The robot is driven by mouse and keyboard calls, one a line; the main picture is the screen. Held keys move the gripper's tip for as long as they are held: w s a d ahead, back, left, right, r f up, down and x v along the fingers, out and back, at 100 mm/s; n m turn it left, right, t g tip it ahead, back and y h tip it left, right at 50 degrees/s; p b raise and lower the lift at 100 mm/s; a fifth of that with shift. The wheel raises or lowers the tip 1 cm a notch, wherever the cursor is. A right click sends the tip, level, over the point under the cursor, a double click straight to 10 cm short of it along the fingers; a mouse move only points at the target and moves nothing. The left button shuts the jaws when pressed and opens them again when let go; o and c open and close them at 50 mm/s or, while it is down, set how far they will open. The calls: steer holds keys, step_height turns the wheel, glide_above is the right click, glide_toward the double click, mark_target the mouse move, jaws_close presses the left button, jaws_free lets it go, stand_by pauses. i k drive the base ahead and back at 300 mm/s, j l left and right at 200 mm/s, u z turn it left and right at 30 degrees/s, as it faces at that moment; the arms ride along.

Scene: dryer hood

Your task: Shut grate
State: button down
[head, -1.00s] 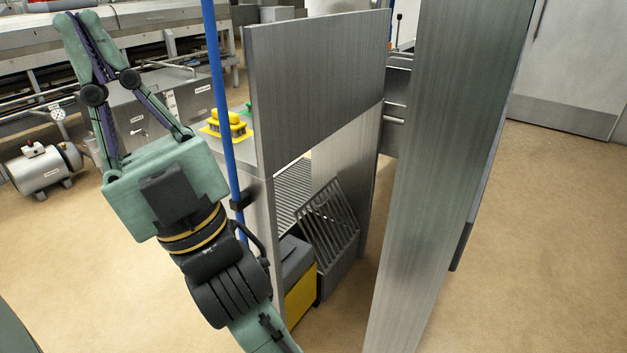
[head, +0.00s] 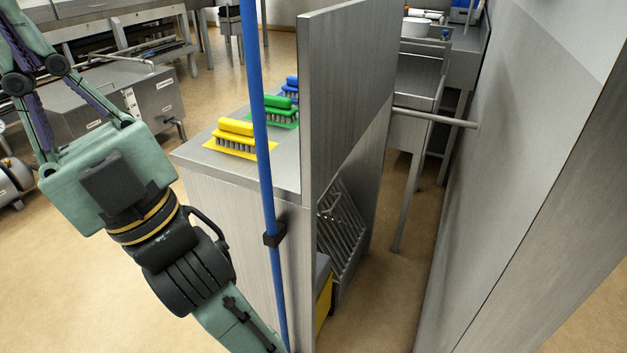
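The grate (head: 343,232) is a grey metal frame of parallel slats.
Yellow (head: 238,137), green (head: 277,112) and blue brushes stand on the cabinet top. A blue upright pole (head: 262,150) runs in front of the cabinet. A large metal panel (head: 500,170) stands at right. A narrow floor gap (head: 385,290) lies between cabinet and panel.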

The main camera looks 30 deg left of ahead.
mark_target(328, 189)
steer(key=j+z, duration=0.1)
steer(key=j, duration=2.45)
steer(key=i+j, duration=0.15)
steer(key=j, duration=0.15)
steer(key=i+j, duration=0.1)
steer(key=j, duration=0.2)
steer(key=i+j, duration=0.15)
steer(key=j, duration=0.15)
steer(key=i+j+z, duration=0.1)
steer(key=j, duration=0.2)
steer(key=i+j, duration=0.75)
steer(key=i, duration=0.1)
